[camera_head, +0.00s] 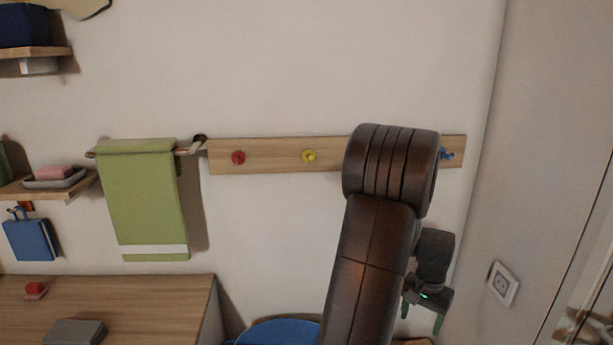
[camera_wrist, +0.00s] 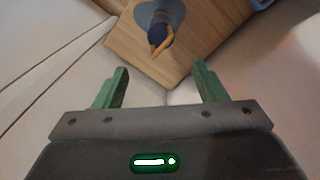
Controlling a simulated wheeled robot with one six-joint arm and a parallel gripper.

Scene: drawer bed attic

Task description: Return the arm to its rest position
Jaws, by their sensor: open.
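My arm rises from the bottom of the head view and bends over in front of the right part of the peg rail. My gripper (camera_head: 424,314) hangs down to the right of the arm, in front of the white wall. In the wrist view my gripper (camera_wrist: 161,70) shows its two green fingers spread apart, with nothing between them. Beyond the fingertips is a wooden board (camera_wrist: 205,45) with a dark blue knob (camera_wrist: 160,32) and a thin orange piece on it.
The wooden rail (camera_head: 272,156) carries a red peg (camera_head: 238,157), a yellow peg (camera_head: 309,156) and a blue peg (camera_head: 447,154). A green towel (camera_head: 145,200) hangs left. A blue round object (camera_head: 280,333) is low beside the desk (camera_head: 150,292). A socket (camera_head: 503,284) is right.

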